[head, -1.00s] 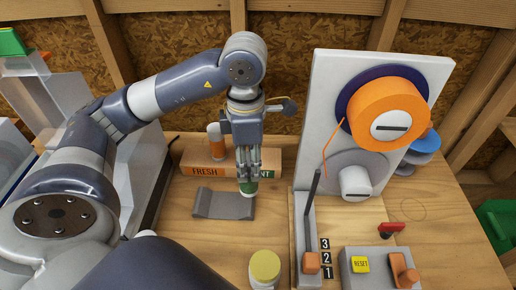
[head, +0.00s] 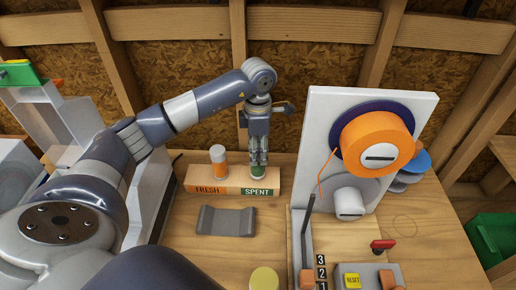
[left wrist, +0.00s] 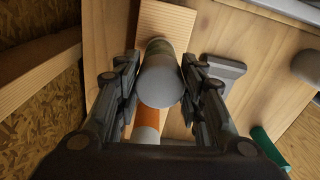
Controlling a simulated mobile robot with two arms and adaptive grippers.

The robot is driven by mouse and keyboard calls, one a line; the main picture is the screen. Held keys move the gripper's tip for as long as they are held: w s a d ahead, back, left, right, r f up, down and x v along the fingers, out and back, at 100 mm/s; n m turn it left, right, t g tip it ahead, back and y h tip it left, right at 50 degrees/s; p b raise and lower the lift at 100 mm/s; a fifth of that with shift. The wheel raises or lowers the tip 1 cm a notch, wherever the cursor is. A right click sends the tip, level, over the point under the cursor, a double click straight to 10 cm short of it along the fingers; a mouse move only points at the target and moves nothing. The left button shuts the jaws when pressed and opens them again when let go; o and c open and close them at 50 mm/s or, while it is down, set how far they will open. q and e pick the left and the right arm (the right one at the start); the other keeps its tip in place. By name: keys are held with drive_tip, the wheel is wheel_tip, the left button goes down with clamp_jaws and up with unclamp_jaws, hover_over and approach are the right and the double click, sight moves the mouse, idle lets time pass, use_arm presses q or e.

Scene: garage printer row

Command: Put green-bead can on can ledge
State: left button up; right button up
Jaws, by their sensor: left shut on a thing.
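The green-bead can (head: 258,172) is between the fingers of my left gripper (head: 259,160), at the SPENT end of the can ledge (head: 232,178). The can is upright in the head view, its base at the ledge top; I cannot tell whether it bears on it. In the left wrist view its pale round end (left wrist: 161,85) faces the camera, with the fingers shut on both sides. An orange and white can (head: 218,160) stands on the ledge at the FRESH end. My right gripper is not in view.
A grey cradle (head: 226,221) lies empty in front of the ledge. A white panel with an orange spool (head: 375,141) stands to the right. A yellow-topped can (head: 264,279) stands near the front. Bare table lies around the cradle.

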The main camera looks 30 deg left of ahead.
use_arm(q)
drive_tip(key=shift+f, duration=0.5)
drive_tip(key=shift+f, duration=0.15)
drive_tip(key=o, duration=1.1)
drive_tip(key=shift+r, duration=0.3)
wheel_tip(320, 180, up, 11)
drive_tip(key=b, duration=0.3)
drive_tip(key=shift+f, duration=0.15)
drive_tip(key=shift+r, duration=0.55)
